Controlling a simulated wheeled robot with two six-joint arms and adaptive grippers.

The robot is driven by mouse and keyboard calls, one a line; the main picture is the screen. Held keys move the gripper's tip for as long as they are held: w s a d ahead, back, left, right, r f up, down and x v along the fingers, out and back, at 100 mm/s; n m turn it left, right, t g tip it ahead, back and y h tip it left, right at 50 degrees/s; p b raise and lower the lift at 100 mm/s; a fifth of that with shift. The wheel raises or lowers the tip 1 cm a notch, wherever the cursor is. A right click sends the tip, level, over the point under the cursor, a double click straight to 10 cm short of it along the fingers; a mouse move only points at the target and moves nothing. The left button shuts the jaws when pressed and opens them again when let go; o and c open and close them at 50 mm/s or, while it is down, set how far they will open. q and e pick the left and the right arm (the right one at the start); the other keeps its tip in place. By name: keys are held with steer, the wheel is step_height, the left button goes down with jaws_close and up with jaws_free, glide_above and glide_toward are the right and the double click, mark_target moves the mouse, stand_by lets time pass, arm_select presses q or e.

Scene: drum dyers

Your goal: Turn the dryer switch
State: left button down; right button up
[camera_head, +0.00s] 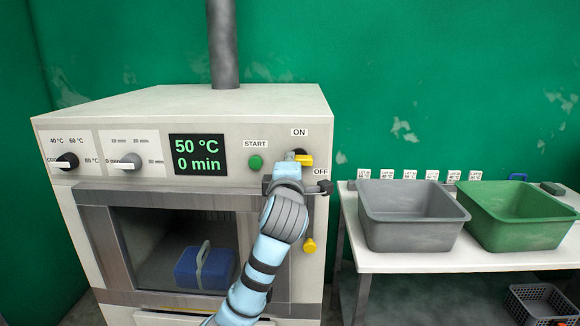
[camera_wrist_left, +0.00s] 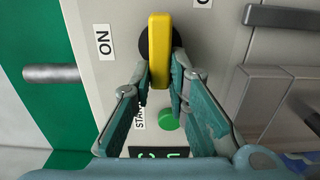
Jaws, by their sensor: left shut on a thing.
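The dryer switch is a yellow handle (camera_head: 304,160) on a dark round base at the upper right of the dryer's front panel. The ON label (camera_head: 299,132) is above it, and the OFF label (camera_head: 321,172) is to its lower right. In the head view the handle looks roughly horizontal. In the left wrist view the yellow handle (camera_wrist_left: 159,40) runs up and down the picture. My left gripper (camera_wrist_left: 163,85) is shut on it, one finger on each side. In the head view my left gripper (camera_head: 289,168) hides part of the switch. My right gripper is not in view.
A green START button (camera_head: 255,162) and a display (camera_head: 198,154) reading 50 °C and 0 min are left of the switch. A blue object (camera_head: 205,268) is behind the dryer door window. A table at right holds a grey tub (camera_head: 412,231) and a green tub (camera_head: 515,235).

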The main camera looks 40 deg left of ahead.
arm_select(q)
steer(key=shift+f, duration=0.1)
steer(key=c, duration=1.6)
jaws_free()
steer(key=shift+o, duration=0.2)
steer(key=v, duration=1.2)
